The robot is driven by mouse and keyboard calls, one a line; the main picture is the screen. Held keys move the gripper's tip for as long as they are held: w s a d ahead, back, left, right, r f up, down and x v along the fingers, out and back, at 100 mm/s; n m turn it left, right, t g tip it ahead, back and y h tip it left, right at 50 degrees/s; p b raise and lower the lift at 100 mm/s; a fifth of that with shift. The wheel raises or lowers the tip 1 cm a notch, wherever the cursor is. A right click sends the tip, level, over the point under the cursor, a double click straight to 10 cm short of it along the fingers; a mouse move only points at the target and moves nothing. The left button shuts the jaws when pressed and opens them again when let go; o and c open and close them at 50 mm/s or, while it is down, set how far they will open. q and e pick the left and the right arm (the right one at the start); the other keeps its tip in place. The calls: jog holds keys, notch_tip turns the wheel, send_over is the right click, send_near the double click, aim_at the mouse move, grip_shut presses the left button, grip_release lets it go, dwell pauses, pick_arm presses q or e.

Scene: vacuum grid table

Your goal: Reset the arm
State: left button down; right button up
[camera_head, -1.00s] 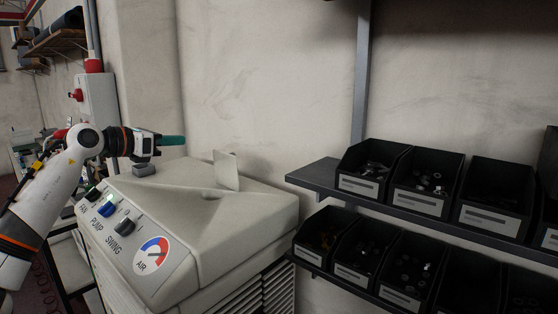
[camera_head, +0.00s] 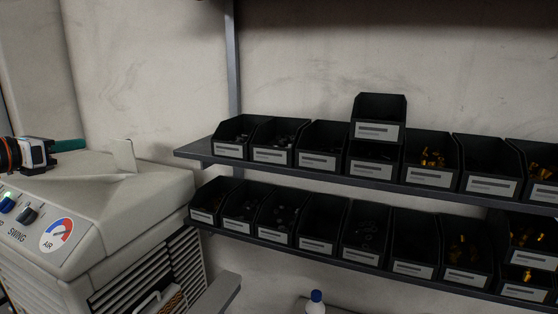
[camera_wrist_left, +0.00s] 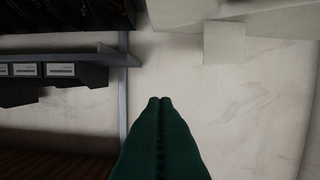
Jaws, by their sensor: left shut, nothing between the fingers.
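My left gripper (camera_head: 68,145) shows at the left edge of the head view, above the top of the beige machine (camera_head: 120,215). Its green fingers point right and are together with nothing between them. In the left wrist view the shut green fingers (camera_wrist_left: 160,108) point at the pale wall, apart from everything around them. Most of my left arm is outside the head view. My right gripper is not in either view.
The beige machine has knobs and an air gauge (camera_head: 57,235). An upright plate (camera_head: 123,156) stands on its top. Two dark shelves (camera_head: 280,166) on the right hold several black bins (camera_head: 483,165). A white bottle with a blue cap (camera_head: 316,303) is at the bottom edge.

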pick_arm(q)
jog(key=d+f+n+t+h, duration=0.1)
jog(key=d+f+n+t, duration=0.2)
jog(key=d+f+n, duration=0.45)
jog(key=d+f+n+t+h, duration=0.1)
jog(key=d+f+n+t, duration=0.3)
jog(key=d, duration=0.6)
jog(key=s+f+n+g+y, duration=0.4)
jog(key=s+f+n+y, duration=0.3)
jog(key=f+n, duration=0.5)
jog(key=s+f+n+g+y, duration=0.45)
jog(key=s+f+n, duration=0.5)
jog(key=f, duration=0.45)
jog(key=s+d+f+n+g+h, duration=0.1)
jog(key=s+d+f+n+g, duration=0.2)
jog(key=s, duration=0.5)
jog(key=s+d+f+n+g+h, duration=0.1)
jog(key=s+f+g, duration=0.3)
jog(key=s, duration=0.3)
jog(key=s+d+f+n+g+h, duration=0.1)
jog(key=s+d+f+n+g, duration=0.2)
jog(key=s, duration=0.5)
notch_tip(320, 180, down, 28)
jog(key=a+m+g, duration=0.1)
jog(key=a+m, duration=0.1)
jog(key=s+a+f+g, duration=0.1)
jog(key=s+a+f, duration=0.1)
jog(key=s+f, duration=1.3)
jog(key=shift+s+a, duration=0.25)
jog(key=shift+s, duration=0.8)
